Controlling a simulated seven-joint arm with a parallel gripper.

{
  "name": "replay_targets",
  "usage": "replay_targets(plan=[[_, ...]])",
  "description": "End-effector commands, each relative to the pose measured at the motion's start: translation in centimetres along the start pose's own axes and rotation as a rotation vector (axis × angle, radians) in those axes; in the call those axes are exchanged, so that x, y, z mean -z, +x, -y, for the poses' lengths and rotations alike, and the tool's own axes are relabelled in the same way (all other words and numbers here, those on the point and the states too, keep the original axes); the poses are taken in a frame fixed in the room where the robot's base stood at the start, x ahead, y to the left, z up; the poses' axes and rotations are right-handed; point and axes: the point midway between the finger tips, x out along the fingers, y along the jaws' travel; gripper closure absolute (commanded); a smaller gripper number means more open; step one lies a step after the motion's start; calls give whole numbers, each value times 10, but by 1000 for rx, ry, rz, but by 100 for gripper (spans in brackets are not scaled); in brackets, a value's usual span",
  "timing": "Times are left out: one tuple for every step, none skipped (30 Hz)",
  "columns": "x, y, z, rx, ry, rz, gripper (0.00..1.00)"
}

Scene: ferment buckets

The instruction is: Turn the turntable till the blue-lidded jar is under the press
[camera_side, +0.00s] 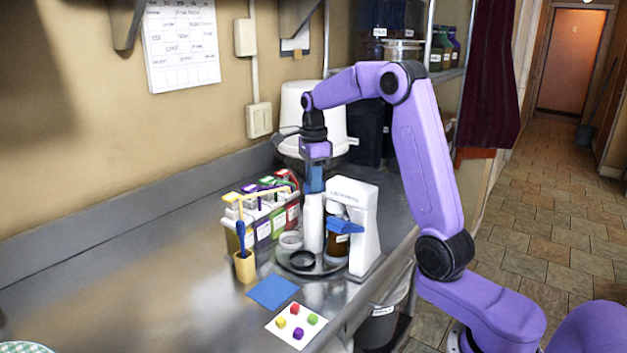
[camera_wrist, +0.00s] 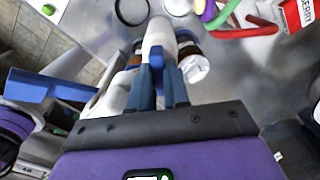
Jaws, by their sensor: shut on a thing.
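The white press (camera_side: 362,225) stands on the steel counter with a blue lever (camera_side: 346,227). A brown jar (camera_side: 336,247) stands by its front, partly hidden by the lever. The dark round turntable (camera_side: 307,270) is at its foot, mostly covered. My gripper (camera_side: 314,185) points down, shut on the blue top of a tall white bottle-like body (camera_side: 313,225), upright beside the press. In the wrist view the blue fingers (camera_wrist: 160,88) close around a small blue piece at the white body (camera_wrist: 158,38). I cannot make out which jar has a blue lid.
Left stand a rack of coloured-lid cartons (camera_side: 263,228) and a yellow cup (camera_side: 244,266) with a blue tool. A blue square (camera_side: 273,292) and white card with coloured cubes (camera_side: 308,325) lie in front.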

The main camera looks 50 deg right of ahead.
Motion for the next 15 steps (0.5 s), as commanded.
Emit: replay_targets(plan=[[1, -2, 1, 5, 23, -1, 100], [1, -2, 1, 5, 37, -1, 100], [1, -2, 1, 5, 54, -1, 100], [0, -2, 1, 5, 66, -1, 100], [0, -2, 1, 5, 79, -1, 100], [1, -2, 1, 5, 95, -1, 100], [1, -2, 1, 5, 107, -1, 100], [1, -2, 1, 5, 118, -1, 100], [1, -2, 1, 5, 130, -1, 100], [1, -2, 1, 5, 140, -1, 100], [1, -2, 1, 5, 149, -1, 100], [1, -2, 1, 5, 159, -1, 100], [1, -2, 1, 5, 167, -1, 100], [1, -2, 1, 5, 174, -1, 100], [1, -2, 1, 5, 183, -1, 100]])
